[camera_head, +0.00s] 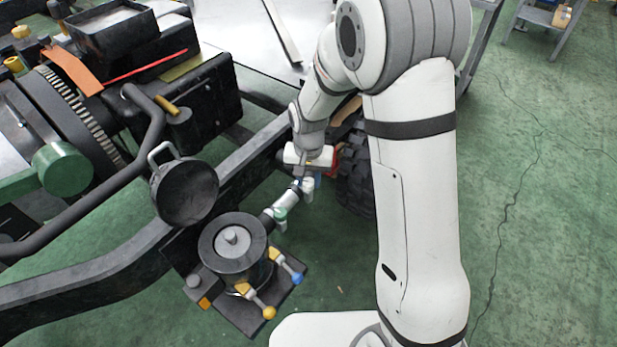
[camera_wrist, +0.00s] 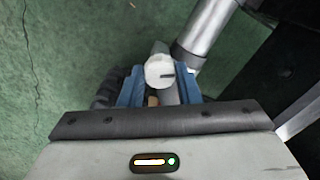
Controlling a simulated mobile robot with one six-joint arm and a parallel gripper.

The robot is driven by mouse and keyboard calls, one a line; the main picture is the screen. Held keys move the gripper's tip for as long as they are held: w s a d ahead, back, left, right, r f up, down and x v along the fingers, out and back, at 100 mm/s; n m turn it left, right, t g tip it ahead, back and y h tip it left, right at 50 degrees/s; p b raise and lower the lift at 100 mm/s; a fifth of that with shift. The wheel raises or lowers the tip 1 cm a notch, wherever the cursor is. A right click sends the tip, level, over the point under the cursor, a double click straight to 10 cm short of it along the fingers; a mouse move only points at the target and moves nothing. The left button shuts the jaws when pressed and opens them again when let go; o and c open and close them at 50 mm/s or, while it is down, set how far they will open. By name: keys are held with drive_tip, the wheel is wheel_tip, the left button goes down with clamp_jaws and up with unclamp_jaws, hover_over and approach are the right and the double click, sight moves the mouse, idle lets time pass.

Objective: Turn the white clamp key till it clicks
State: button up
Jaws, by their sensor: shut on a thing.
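The white clamp key (camera_wrist: 159,71) is a round white knob with a dark mark on its face. In the wrist view it sits between the two blue fingers of my gripper (camera_wrist: 160,86), which is shut on it. It sits beside a silver pipe (camera_wrist: 205,32). In the head view my gripper (camera_head: 309,180) is at the upper end of the short pipe (camera_head: 284,202) by the dark frame rail, and the fingers mostly hide the white key. How far the key is turned I cannot tell.
A green key (camera_head: 280,215) hangs on the same pipe, lower left of my gripper. A round black unit (camera_head: 233,243) has a yellow lever (camera_head: 268,312) and a blue lever (camera_head: 297,277). A dark tyre (camera_head: 355,175) stands close right of my gripper. The green floor below is open.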

sight(308, 182)
drive_tip(key=m, duration=0.4)
drive_tip(key=shift+m, duration=2.1)
drive_tip(key=o, duration=1)
drive_tip(key=shift+a+r+p, duration=0.1)
drive_tip(key=shift+r+p, duration=0.55)
drive_tip(key=shift+r, duration=3.3)
